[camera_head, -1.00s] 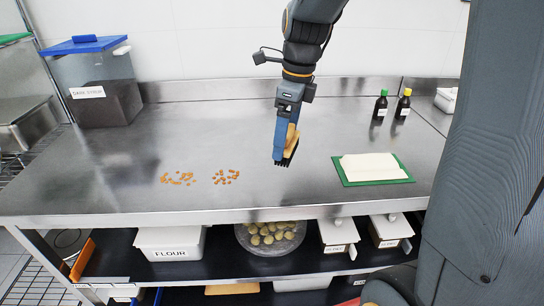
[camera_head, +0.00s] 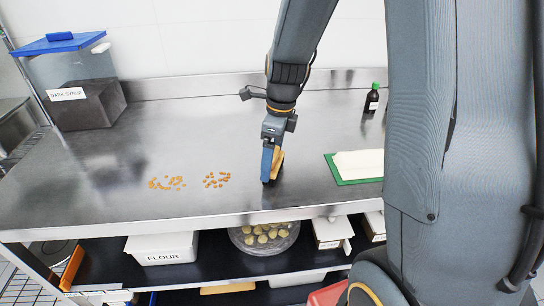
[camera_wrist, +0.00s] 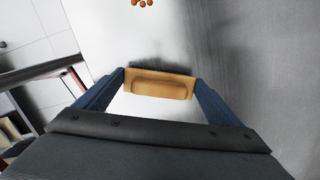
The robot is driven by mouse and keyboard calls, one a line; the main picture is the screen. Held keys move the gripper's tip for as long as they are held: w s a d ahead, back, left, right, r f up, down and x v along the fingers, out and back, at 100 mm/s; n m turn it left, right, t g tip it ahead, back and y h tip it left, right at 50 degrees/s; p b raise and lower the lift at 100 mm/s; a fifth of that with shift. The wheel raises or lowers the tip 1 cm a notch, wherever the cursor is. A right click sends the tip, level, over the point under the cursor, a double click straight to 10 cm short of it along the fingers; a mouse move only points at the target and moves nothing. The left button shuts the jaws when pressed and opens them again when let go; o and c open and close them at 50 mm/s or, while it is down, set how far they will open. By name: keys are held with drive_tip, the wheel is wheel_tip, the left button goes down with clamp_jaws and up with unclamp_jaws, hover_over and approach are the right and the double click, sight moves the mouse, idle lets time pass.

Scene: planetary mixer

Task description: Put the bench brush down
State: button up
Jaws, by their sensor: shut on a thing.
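The bench brush shows in the wrist view as a tan wooden block (camera_wrist: 160,86) held between the two blue fingers of my gripper (camera_wrist: 160,92). In the head view my gripper (camera_head: 270,163) points down at the steel bench (camera_head: 300,150), right of the crumbs. The brush (camera_head: 278,162) shows beside the finger, with its lower edge close to the bench top. I cannot tell whether its bristles touch the bench.
Two patches of orange crumbs (camera_head: 217,180) lie left of my gripper. A green board with a white slab (camera_head: 357,164) lies to the right, and a dark bottle (camera_head: 372,100) stands behind it. A dark syrup bin (camera_head: 80,95) stands at the back left. Bench between is clear.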

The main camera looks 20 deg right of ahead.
sight(277, 153)
drive_tip(key=shift+f, duration=0.3)
drive_tip(key=o, duration=0.9)
drive_tip(key=r, duration=0.3)
drive_tip(key=r+b, duration=0.1)
drive_tip(key=r, duration=0.3)
drive_tip(key=d+r+b, duration=0.1)
drive_tip(key=r, duration=0.3)
drive_tip(key=shift+s+r, duration=0.2)
drive_tip(key=shift+s, duration=0.15)
drive_tip(key=s+f+n, duration=0.3)
drive_tip(key=s+n, duration=0.1)
drive_tip(key=n, duration=0.3)
drive_tip(key=s+f+n, duration=0.3)
drive_tip(key=f+n, duration=0.1)
drive_tip(key=n, duration=0.4)
drive_tip(key=s+f+n+h, duration=0.1)
drive_tip(key=s+f+n, duration=0.3)
drive_tip(key=n, duration=0.4)
drive_tip(key=shift+s+a, duration=0.35)
drive_tip(key=shift+a, duration=0.05)
drive_tip(key=shift+s+a+f+n, duration=0.1)
drive_tip(key=shift+s+f+n, duration=0.25)
drive_tip(key=shift+n, duration=0.55)
